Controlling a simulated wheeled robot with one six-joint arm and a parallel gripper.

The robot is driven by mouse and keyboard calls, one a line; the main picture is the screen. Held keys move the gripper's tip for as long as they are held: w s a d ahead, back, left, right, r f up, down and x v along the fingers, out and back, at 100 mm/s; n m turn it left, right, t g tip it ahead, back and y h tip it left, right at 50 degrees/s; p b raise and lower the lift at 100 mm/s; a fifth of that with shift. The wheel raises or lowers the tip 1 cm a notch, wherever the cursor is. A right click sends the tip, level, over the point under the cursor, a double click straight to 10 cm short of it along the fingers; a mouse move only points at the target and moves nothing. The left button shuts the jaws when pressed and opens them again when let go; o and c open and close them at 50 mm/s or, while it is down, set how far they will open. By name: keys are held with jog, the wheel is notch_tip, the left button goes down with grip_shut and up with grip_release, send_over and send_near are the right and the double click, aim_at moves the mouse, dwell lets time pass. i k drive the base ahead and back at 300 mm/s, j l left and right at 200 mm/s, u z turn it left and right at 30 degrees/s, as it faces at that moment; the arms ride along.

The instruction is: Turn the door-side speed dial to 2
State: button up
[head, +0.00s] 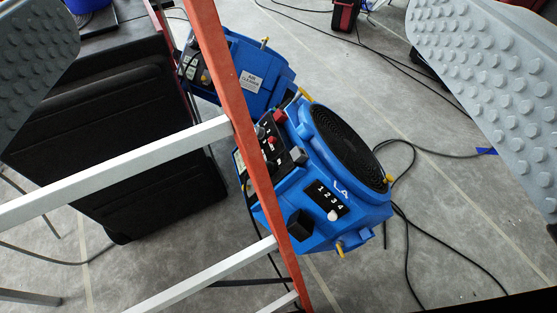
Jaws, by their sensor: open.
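A blue machine (345,210) with a round black grille stands on the floor at the centre. Its black plate (326,196) is marked 1 2 3 4, with a pale round knob (333,215) at its lower edge; which number it points to, I cannot tell. A black block-like knob (300,225) sits beside it. A second blue machine (262,72), labelled as an air cleaner, stands behind with its own controls (194,68). Which dial is door-side, I cannot tell. My gripper (262,75) is open and empty, its grey studded fingers at both upper sides, apart from the machines.
A ladder's orange-red rail (229,85) and white rungs (115,172) cross in front of the machines, hiding part of the nearer panel. A black padded panel (105,125) is at left. Black cables (455,262) lie on the grey floor. The floor at right is otherwise mostly open.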

aim_at(260, 131)
jog(key=k+l+u, duration=0.35)
jog(key=k+l, duration=0.25)
jog(key=i+l, duration=0.15)
jog(key=l, duration=0.25)
jog(key=i+l, duration=0.15)
jog(key=l, duration=0.25)
jog(key=i+l, duration=0.2)
jog(key=l, duration=0.15)
jog(key=k+l+z, duration=0.05)
